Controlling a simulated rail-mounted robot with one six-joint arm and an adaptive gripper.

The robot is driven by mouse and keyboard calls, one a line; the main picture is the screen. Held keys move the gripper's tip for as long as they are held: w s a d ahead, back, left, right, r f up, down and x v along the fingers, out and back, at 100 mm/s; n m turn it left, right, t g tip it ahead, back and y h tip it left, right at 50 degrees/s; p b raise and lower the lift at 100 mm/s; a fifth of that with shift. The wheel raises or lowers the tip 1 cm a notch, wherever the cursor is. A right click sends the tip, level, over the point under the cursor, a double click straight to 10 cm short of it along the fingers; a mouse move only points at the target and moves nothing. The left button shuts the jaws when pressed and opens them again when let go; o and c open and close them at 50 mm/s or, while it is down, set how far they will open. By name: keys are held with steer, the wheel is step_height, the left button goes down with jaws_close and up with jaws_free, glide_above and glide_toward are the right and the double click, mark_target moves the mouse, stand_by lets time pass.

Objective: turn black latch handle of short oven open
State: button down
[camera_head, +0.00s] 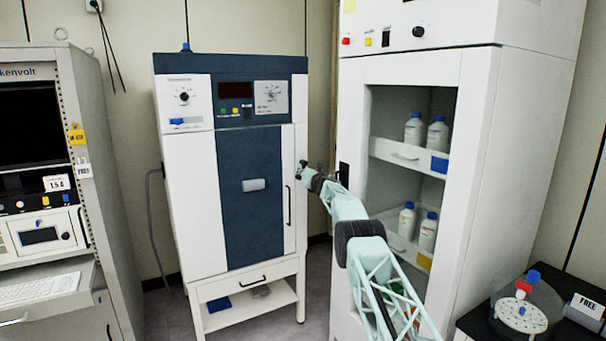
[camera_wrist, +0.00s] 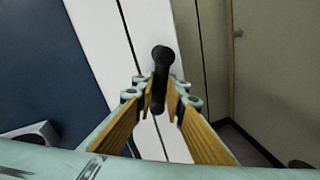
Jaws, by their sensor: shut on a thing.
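The short oven (camera_head: 245,190) is a white cabinet with a dark blue door panel and a blue top, standing in the middle of the head view. My gripper (camera_head: 304,170) is at the right edge of its front, at about mid-height. In the wrist view a black latch handle (camera_wrist: 162,58) with a rounded end lies between my fingertips (camera_wrist: 162,95), against the white strip of the oven front. My gripper is shut on it. In the head view I cannot tell the latch handle apart from the dark fingertips.
A thin black vertical bar (camera_head: 289,205) is on the oven's white strip, left of and below my gripper. A tall white cabinet (camera_head: 480,180) with bottles stands close on the right, beside my arm. An instrument rack (camera_head: 90,130) stands at left. A narrow gap separates oven and cabinet.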

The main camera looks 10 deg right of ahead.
steer(key=c, duration=2.6)
jaws_free()
steer(key=shift+c, duration=0.2)
steer(key=shift+s+a+r+m, duration=0.1)
steer(key=shift+r+m, duration=0.05)
steer(key=shift+m, duration=0.15)
